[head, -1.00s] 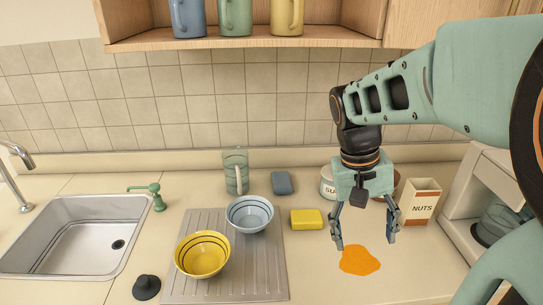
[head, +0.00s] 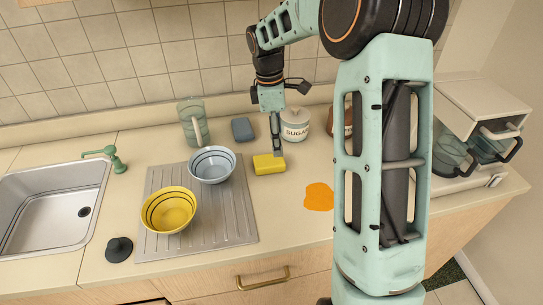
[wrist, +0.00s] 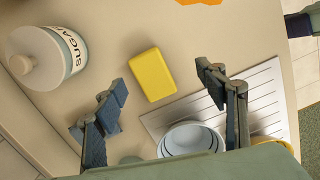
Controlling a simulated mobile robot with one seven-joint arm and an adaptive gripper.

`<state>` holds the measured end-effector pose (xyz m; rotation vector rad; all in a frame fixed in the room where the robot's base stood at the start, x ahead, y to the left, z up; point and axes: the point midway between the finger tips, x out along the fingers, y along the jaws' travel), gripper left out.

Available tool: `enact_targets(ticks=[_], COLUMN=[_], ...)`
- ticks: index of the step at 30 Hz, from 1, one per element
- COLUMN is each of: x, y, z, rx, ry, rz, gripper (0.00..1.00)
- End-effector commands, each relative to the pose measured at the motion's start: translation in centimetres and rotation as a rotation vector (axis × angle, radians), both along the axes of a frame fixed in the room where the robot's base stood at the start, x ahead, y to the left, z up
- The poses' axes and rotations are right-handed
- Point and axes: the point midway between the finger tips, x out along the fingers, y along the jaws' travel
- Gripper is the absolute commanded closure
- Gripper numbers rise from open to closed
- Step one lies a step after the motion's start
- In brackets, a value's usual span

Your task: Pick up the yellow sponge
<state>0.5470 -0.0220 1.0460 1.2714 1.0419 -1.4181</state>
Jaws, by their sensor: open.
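The yellow sponge (head: 269,164) lies flat on the counter, just right of the metal drainboard (head: 247,220). In the wrist view the sponge (wrist: 152,75) lies ahead of the gap between the fingers, in full view. My gripper (head: 276,150) points down at the sponge in the head view, one finger overlapping it in the picture. In the wrist view my gripper (wrist: 170,95) is open and empty, its two blue-grey fingers spread apart. I cannot tell how high the fingertips are above the sponge.
A sugar jar (head: 294,124) stands behind and right of the sponge. A grey-blue sponge (head: 242,129) and a glass mug (head: 193,122) stand behind. A blue-white bowl (head: 212,166) and a yellow bowl (head: 169,211) sit on the drainboard. An orange spill (head: 318,197) lies to the right.

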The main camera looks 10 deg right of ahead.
Motion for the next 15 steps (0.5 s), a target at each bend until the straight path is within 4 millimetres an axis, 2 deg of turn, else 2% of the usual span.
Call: enact_targets(ticks=[3, 8, 15], x=[1.6, 2.5, 2.5], y=[0.7, 1.2, 1.4], z=[-0.4, -1.2, -4.9], rx=[0.067, 0.102, 0.105], ry=[-0.007, -0.015, -0.015], rz=[0.114, 0.183, 0.191], gripper=[0.35, 0.35, 0.35])
